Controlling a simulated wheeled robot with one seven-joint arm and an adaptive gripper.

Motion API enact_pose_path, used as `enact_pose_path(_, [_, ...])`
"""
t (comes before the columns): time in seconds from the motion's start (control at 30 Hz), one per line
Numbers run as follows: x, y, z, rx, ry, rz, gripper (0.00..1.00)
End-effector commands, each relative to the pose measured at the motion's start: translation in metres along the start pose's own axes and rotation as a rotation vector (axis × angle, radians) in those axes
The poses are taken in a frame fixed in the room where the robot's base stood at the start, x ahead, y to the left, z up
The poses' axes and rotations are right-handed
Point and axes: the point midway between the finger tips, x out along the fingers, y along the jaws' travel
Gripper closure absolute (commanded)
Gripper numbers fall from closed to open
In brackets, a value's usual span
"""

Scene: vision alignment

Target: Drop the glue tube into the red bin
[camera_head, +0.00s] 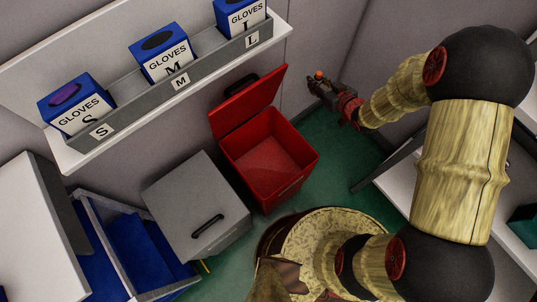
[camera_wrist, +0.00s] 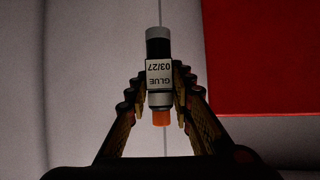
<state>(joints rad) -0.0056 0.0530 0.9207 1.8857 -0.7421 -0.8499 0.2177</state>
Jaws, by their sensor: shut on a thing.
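The glue tube (camera_wrist: 159,72) shows in the wrist view, with a dark end, a white label reading GLUE 03/27 and an orange tip. My gripper (camera_wrist: 159,95) is shut on it, with a finger on each side of the label. In the head view my gripper (camera_head: 320,85) is at the upper middle, with the orange tip of the tube (camera_head: 319,75) showing. The red bin (camera_head: 268,160) stands on the floor below and left of my gripper in the picture. Its lid (camera_head: 250,100) is up, and the inside looks empty. My gripper appears to the right of the raised lid.
A grey box with a handle (camera_head: 197,205) stands left of the bin. A wall shelf (camera_head: 170,90) holds glove boxes above it. A blue-lined container (camera_head: 140,245) is at lower left. A white table (camera_head: 405,190) is at right. Green floor (camera_head: 335,150) shows between bin and table.

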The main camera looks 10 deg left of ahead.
Motion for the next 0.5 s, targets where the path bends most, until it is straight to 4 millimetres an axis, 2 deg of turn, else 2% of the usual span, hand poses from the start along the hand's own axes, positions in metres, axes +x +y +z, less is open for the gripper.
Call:
enact_pose_path(0.03, [0.015,-0.018,0.013,-0.038,-0.004,-0.078,1.00])
enact_pose_path(0.2, [0.043,-0.088,0.051,-0.199,-0.003,-0.377,1.00])
enact_pose_path(0.33, [0.047,-0.138,0.091,-0.323,-0.002,-0.601,1.00])
enact_pose_path(0.5, [0.037,-0.177,0.134,-0.441,-0.002,-0.811,1.00])
